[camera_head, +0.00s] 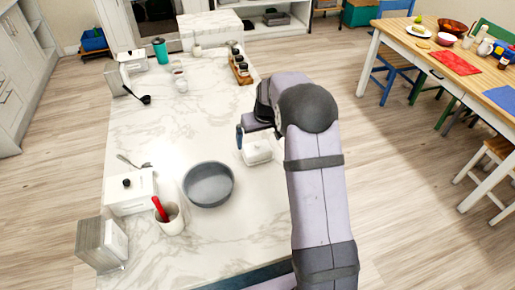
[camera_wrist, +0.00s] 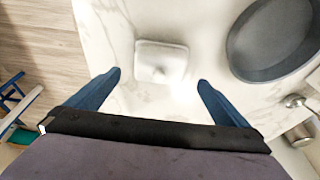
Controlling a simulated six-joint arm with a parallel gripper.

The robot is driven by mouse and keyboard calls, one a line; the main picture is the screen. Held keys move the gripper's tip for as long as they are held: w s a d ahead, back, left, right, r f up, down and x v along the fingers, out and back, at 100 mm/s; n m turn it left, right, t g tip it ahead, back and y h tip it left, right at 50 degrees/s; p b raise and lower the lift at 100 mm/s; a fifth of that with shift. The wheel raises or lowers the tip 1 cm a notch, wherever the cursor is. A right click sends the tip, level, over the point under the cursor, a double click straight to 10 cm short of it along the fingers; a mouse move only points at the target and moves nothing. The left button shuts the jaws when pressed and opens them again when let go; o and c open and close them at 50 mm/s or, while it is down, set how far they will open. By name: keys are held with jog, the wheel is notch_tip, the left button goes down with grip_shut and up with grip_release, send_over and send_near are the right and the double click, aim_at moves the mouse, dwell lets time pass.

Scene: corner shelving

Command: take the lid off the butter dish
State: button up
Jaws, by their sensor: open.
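The white butter dish (camera_head: 257,153) stands on the marble counter, right of the grey bowl and partly hidden by my arm. In the wrist view its white lid (camera_wrist: 161,55) is a rounded rectangle with a small pale knob near the lower middle. The lid appears to sit on the dish; the base is hard to make out. My gripper (camera_wrist: 158,78) is open and empty, its two blue fingers spread on either side of the lid and apart from it. In the head view one blue finger (camera_head: 239,137) shows just above and left of the dish.
The grey bowl (camera_head: 208,186) stands close by, also at the upper right of the wrist view (camera_wrist: 275,40). A holder with a red utensil (camera_head: 167,218) and a white box with a black knob (camera_head: 130,192) stand farther left. The counter's right edge is near the dish.

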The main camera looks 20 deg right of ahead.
aim_at(258, 144)
jog(key=shift+p+x, duration=1.2)
jog(key=shift+x, duration=1.45)
jog(key=shift+w, duration=0.1)
jog(key=c, duration=1.2)
